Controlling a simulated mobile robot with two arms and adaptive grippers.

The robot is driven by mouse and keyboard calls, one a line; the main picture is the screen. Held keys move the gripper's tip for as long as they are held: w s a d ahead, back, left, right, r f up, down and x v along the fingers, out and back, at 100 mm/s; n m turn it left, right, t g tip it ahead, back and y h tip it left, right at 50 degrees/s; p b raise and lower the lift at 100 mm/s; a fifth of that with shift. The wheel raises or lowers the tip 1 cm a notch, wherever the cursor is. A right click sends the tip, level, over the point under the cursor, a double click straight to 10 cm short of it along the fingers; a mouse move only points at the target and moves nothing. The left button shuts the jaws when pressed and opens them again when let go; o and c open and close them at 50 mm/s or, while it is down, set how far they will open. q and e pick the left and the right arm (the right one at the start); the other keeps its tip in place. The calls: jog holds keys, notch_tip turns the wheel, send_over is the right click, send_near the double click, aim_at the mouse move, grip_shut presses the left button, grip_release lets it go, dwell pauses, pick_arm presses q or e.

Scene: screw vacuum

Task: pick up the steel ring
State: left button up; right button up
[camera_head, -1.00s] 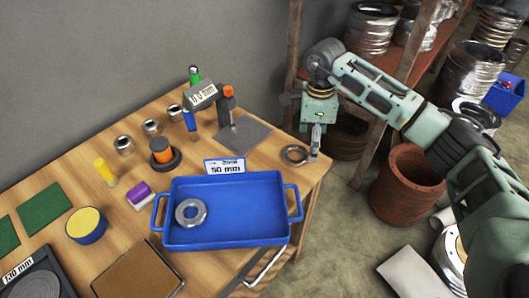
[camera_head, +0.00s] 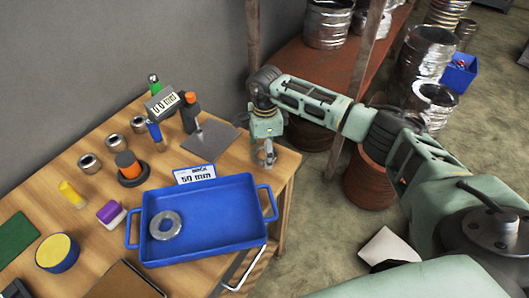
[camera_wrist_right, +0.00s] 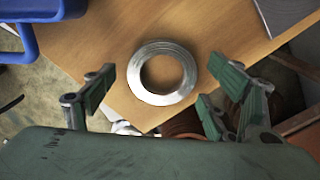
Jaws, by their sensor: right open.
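A steel ring (camera_wrist_right: 134,76) lies flat on the bare wooden table near its corner. In the right wrist view it sits between the two spread fingers of my right gripper (camera_wrist_right: 160,76), with a gap on each side. In the head view my right gripper (camera_head: 267,156) points down over the table's right corner and mostly hides this ring. The right gripper is open and empty. A second steel ring (camera_head: 154,229) lies in the left part of the blue tray (camera_head: 222,233). My left gripper is not in view.
The blue tray stands just left of the right gripper, with a "50 mm" label (camera_head: 195,174) behind it. A grey plate (camera_head: 211,140), a gauge (camera_head: 163,104) and several metal cylinders stand farther back. A shelf post (camera_head: 252,40) rises close behind my right arm.

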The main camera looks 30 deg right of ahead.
jog(key=shift+f, duration=0.1)
jog(key=shift+c, duration=0.4)
jog(key=c, duration=1.5)
jog(key=shift+o, duration=0.2)
